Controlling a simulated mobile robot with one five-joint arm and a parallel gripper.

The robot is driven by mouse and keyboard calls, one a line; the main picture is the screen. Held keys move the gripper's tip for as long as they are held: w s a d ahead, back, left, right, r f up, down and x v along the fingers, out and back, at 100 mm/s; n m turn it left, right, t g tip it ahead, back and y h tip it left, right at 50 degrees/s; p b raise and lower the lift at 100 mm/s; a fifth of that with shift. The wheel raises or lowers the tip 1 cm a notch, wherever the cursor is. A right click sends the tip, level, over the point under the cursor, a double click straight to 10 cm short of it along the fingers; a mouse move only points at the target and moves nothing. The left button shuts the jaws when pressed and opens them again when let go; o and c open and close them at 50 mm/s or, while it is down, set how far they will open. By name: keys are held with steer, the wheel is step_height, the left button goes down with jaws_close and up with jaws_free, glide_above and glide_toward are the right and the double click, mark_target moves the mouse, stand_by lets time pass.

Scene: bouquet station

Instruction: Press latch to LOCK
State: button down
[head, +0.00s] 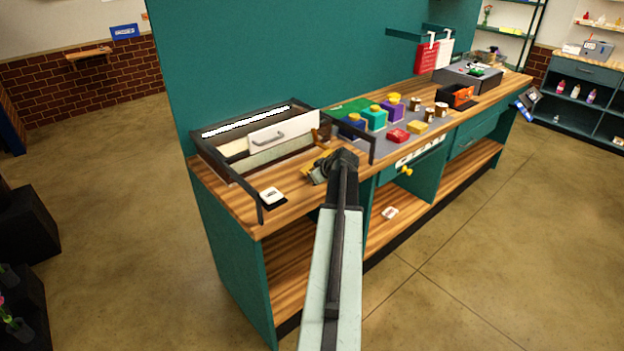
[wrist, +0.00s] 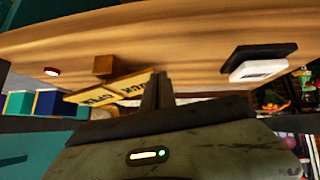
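My gripper (head: 322,168) is above the wooden counter, in front of the frame with the white drawer front. In the wrist view its dark fingers (wrist: 157,92) are close together with nothing seen between them. A yellow plate (wrist: 112,92) with upside-down lettering, seemingly OPEN and LOCK, lies just left of the fingers, partly hidden by them. A brown block (wrist: 104,66), perhaps the latch, stands by the plate; a brown upright part (head: 319,136) shows behind my gripper in the head view. I cannot tell whether the fingers touch the plate or the block.
The dark frame (head: 262,205) holds the white drawer front (head: 283,131) with its handle. A white item on a black pad (head: 271,196) sits at the counter's left corner. Coloured blocks (head: 375,115) and small jars stand to the right. The near counter edge is close below my arm.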

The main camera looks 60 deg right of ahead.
steer(key=shift+s+d+f, duration=0.1)
steer(key=shift+s, duration=0.15)
stand_by(0.3)
steer(key=shift+r+p, duration=0.35)
steer(key=shift+p, duration=0.05)
steer(key=w+a+r+p+v, duration=0.1)
steer(key=w+p+v, duration=0.1)
steer(key=p+v, duration=0.8)
step_height(320, 180, up, 2)
steer(key=shift+s+a+r, duration=0.1)
steer(key=shift+s+a, duration=0.25)
steer(key=shift+s, duration=0.25)
